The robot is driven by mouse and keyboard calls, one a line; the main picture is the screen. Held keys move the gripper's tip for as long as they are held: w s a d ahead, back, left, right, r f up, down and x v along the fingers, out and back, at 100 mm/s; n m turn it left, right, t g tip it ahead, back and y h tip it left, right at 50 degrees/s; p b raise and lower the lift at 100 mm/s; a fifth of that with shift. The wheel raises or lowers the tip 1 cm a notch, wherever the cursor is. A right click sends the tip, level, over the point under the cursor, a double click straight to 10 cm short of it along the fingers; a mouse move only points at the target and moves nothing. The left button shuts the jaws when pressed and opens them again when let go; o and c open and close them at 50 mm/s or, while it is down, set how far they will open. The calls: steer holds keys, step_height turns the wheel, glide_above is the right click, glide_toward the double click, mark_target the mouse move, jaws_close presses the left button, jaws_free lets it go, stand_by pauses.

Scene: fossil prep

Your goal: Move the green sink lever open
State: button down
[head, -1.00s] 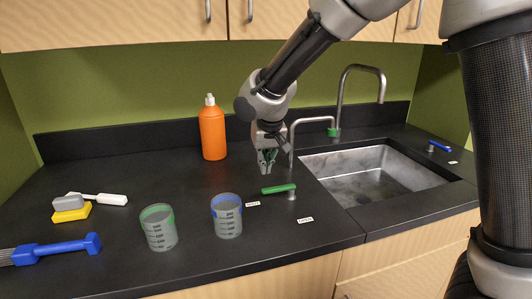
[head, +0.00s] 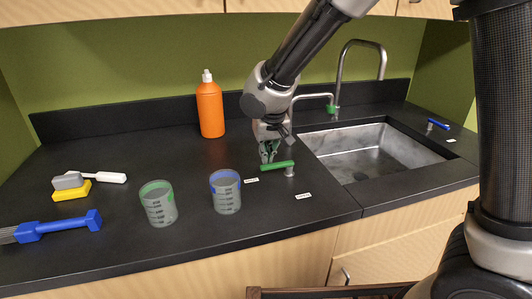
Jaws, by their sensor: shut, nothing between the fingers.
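The green sink lever (head: 278,165) is a flat green handle on a short metal post on the black counter, left of the sink (head: 372,151). It points left from its post. My gripper (head: 268,158) is shut and empty, pointing down at the lever's left end. It is very close to the lever; I cannot tell whether it touches.
Two measuring cups, green-rimmed (head: 158,204) and blue-rimmed (head: 226,193), stand to the left. An orange bottle (head: 210,108) stands behind. A blue lever (head: 438,124) is right of the sink. A blue brush (head: 52,228) and a yellow-grey block (head: 71,187) lie far left.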

mark_target(266, 165)
steer(key=shift+s+n, duration=0.35)
steer(key=shift+n, duration=0.15)
steer(key=shift+s+n+y, duration=0.4)
steer(key=shift+s+n, duration=0.25)
steer(key=shift+n, duration=0.35)
steer(key=shift+s+d, duration=0.15)
steer(key=shift+s, duration=0.65)
steer(key=s+n, duration=0.1)
steer(key=d+n+g, duration=0.1)
steer(key=n, duration=0.1)
steer(key=shift+s+y, duration=0.4)
steer(key=shift+s+d, duration=0.15)
steer(key=shift+s, duration=0.1)
steer(key=d+n, duration=0.1)
steer(key=s+n, duration=0.1)
steer(key=n, duration=0.1)
steer(key=shift+s+d+g+y, duration=0.1)
steer(key=shift+d+g+y, duration=0.2)
steer(key=shift+d+g, duration=0.1)
steer(key=shift+s+d, duration=0.2)
steer(key=shift+d, duration=0.3)
steer(key=shift+s+d, duration=0.2)
steer(key=shift+d, duration=0.4)
steer(key=shift+f, duration=0.1)
